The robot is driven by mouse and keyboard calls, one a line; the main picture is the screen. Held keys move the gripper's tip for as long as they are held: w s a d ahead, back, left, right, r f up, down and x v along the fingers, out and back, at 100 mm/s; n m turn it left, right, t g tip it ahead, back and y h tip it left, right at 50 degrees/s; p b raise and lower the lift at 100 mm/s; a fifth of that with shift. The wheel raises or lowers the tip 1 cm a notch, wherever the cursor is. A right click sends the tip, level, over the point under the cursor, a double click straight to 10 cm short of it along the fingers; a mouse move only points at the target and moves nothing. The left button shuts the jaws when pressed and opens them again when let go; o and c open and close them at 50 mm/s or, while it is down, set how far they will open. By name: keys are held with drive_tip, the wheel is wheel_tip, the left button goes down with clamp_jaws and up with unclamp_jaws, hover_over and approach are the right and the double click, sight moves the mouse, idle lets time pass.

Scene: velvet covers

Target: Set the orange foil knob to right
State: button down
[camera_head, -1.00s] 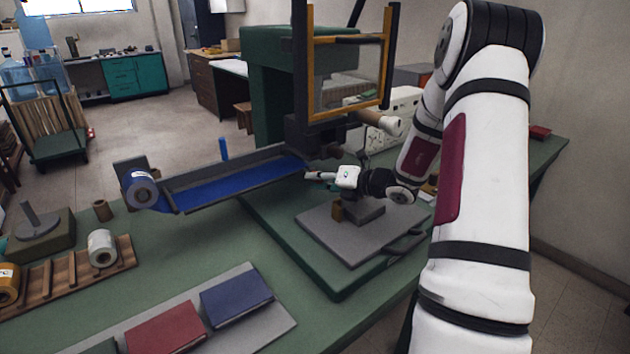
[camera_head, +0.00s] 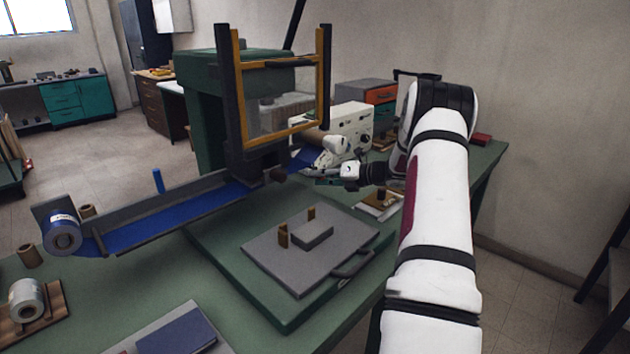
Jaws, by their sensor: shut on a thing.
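My gripper (camera_head: 312,181) is left of my wrist, low beside the right end of the blue foil track (camera_head: 165,215) and behind the grey platen. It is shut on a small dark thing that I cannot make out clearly. No orange foil knob can be told apart for certain. A small dark reddish knob (camera_head: 278,175) shows under the press head, a little left of my fingertips. A white control box (camera_head: 350,122) with several dark knobs stands behind my gripper.
The green press (camera_head: 205,110) has an upright orange-and-black frame (camera_head: 322,95). A grey platen (camera_head: 270,262) with a raised block and two brass pieces lies in front. A dark blue cover (camera_head: 178,335) lies front left. A cabinet with an orange drawer (camera_head: 381,95) stands behind.

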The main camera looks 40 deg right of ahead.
drive_tip(key=shift+d, duration=0.3)
drive_tip(key=shift+d+r, duration=0.1)
drive_tip(key=c, duration=1.4)
unclamp_jaws()
drive_tip(key=shift+o, duration=0.2)
drive_tip(key=v, duration=1.2)
